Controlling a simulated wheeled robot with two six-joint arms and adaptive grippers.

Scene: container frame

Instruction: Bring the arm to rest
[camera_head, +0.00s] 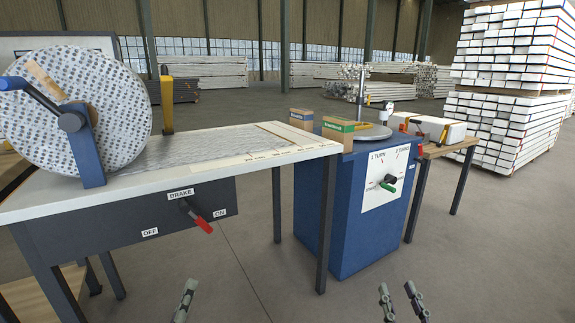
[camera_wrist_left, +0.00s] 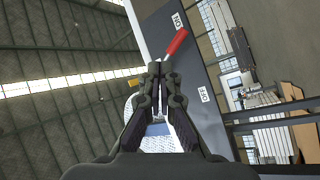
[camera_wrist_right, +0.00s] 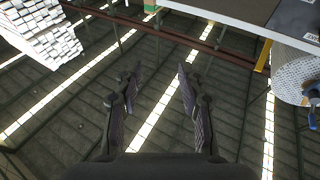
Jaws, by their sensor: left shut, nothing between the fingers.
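My left gripper (camera_head: 186,299) is at the bottom edge of the head view, in front of the white-topped table. In the left wrist view (camera_wrist_left: 154,72) its fingertips are together with nothing between them. The red brake lever (camera_head: 197,217) on the table's dark front panel is apart from it; the lever also shows beyond the fingertips in the left wrist view (camera_wrist_left: 175,42). My right gripper (camera_head: 400,290) is low in the head view, in front of the blue cabinet. In the right wrist view (camera_wrist_right: 155,75) its fingers are spread and empty.
The white-topped table (camera_head: 230,160) carries a large patterned roll (camera_head: 100,115) at left. The blue cabinet (camera_head: 325,220) has a dial with a green-tipped lever (camera_head: 388,186) and small boxes on top. A wooden side table (camera_head: 460,146) stands at right. The floor in front is clear.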

